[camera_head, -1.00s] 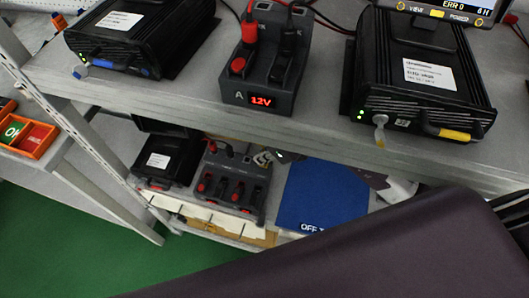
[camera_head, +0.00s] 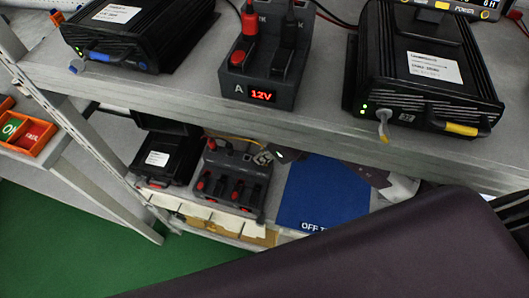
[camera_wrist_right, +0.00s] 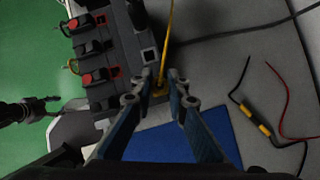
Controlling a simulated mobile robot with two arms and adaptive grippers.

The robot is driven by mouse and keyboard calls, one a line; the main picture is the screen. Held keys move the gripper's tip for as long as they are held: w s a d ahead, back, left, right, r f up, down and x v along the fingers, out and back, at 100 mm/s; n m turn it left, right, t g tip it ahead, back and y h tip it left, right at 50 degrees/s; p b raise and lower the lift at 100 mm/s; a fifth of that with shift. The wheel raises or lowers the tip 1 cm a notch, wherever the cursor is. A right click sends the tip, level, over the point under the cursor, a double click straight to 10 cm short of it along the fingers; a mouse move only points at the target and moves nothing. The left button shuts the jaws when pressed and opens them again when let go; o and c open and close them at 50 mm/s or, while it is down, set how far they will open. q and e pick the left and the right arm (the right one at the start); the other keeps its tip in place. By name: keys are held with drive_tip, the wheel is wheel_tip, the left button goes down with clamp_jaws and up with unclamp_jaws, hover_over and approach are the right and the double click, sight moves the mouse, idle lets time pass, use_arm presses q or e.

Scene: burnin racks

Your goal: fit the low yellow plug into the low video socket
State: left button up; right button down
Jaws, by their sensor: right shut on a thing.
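The low yellow plug (camera_wrist_right: 159,91) shows as a small yellow patch between the fingertips of my right gripper (camera_wrist_right: 160,87), which is shut on it. Its yellow cable (camera_wrist_right: 168,35) runs up from there. The plug is beside the edge of the dark grey low socket block (camera_wrist_right: 122,62); I cannot tell whether it touches it. A small pale-framed square on the block (camera_wrist_right: 149,55) may be the video socket. In the head view the block (camera_head: 232,180) stands on the lower shelf, with my right gripper (camera_head: 276,154) partly hidden beside it. A dark shape (camera_wrist_right: 35,108) may be my left gripper.
A blue mat (camera_head: 322,192) lies right of the block, and a black box (camera_head: 163,155) stands left of it. The upper shelf edge (camera_head: 300,133) overhangs them. Loose red and black leads (camera_wrist_right: 265,125) lie on the grey surface in the wrist view.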

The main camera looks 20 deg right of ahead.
use_arm(q)
drive_tip(key=shift+w+a+f, duration=0.1)
drive_tip(key=shift+a+f, duration=0.05)
drive_tip(key=shift+a, duration=0.05)
use_arm(e)
drive_tip(key=shift+f, duration=0.1)
use_arm(q)
drive_tip(key=shift+a, duration=0.1)
use_arm(e)
drive_tip(key=c, duration=1.4)
unclamp_jaws()
